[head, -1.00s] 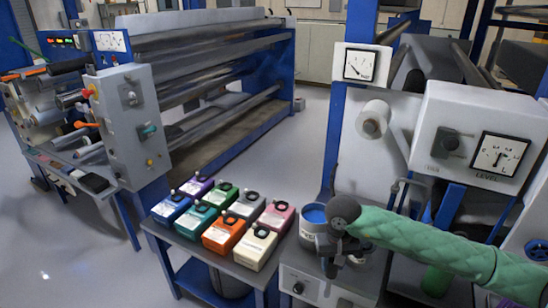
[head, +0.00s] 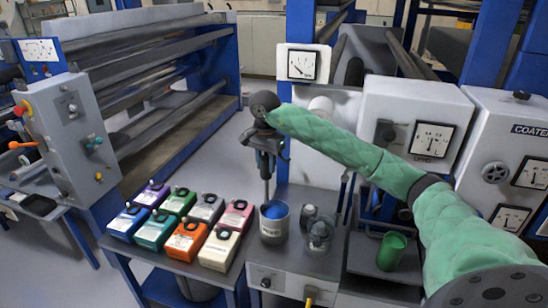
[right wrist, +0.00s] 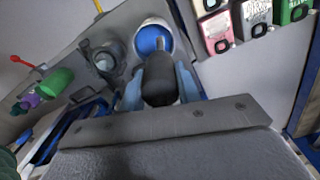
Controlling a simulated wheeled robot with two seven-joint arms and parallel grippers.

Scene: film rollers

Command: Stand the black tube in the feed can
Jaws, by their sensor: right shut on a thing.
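My left gripper is not in view.
A green cup (head: 391,251) stands further right. The coating machine's panels rise behind my right arm.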

